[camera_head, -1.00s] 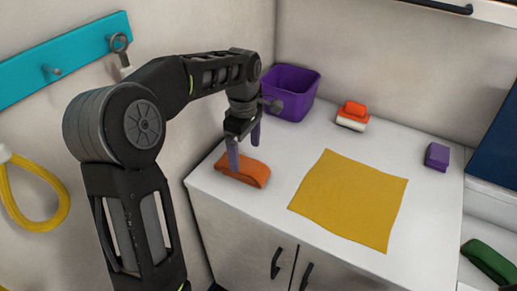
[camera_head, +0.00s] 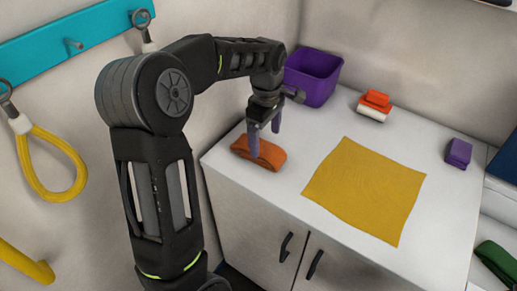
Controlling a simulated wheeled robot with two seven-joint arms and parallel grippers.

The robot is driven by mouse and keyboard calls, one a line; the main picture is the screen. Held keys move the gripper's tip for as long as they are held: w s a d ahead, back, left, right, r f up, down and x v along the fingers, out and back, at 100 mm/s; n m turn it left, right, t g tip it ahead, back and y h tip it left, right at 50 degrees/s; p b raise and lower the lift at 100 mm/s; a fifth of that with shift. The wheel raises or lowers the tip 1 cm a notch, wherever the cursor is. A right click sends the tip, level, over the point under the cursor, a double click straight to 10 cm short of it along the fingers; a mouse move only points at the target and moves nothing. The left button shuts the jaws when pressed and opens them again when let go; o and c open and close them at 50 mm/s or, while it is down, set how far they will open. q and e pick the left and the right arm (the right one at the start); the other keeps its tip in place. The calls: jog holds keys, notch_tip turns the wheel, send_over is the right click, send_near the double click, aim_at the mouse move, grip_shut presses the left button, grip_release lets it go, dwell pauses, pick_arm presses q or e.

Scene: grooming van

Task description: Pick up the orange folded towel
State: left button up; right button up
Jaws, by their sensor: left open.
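The orange folded towel (camera_head: 268,156) lies on the white counter near its left front corner. My left gripper (camera_head: 265,140) points down over it, its two purple fingers parted. One finger overlaps the near left part of the towel in the picture, and the other shows at its far side. I cannot tell whether either finger touches the towel. My right gripper is not in view.
A purple bin (camera_head: 314,78) stands behind the gripper by the wall. A yellow cloth (camera_head: 366,190) lies flat mid-counter. A red and white brush-like object (camera_head: 374,105) and a purple block (camera_head: 458,152) sit farther right. A teal rail (camera_head: 50,50) with hooks is on the left wall.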

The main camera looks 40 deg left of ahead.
aim_at(264, 146)
pick_arm(q)
notch_tip(264, 146, down, 5)
jog(key=shift+s+a+f+p, duration=0.1)
jog(key=shift+s+p, duration=0.05)
jog(key=shift+p, duration=0.65)
jog(key=shift+c, duration=0.3)
jog(key=c, duration=1.4)
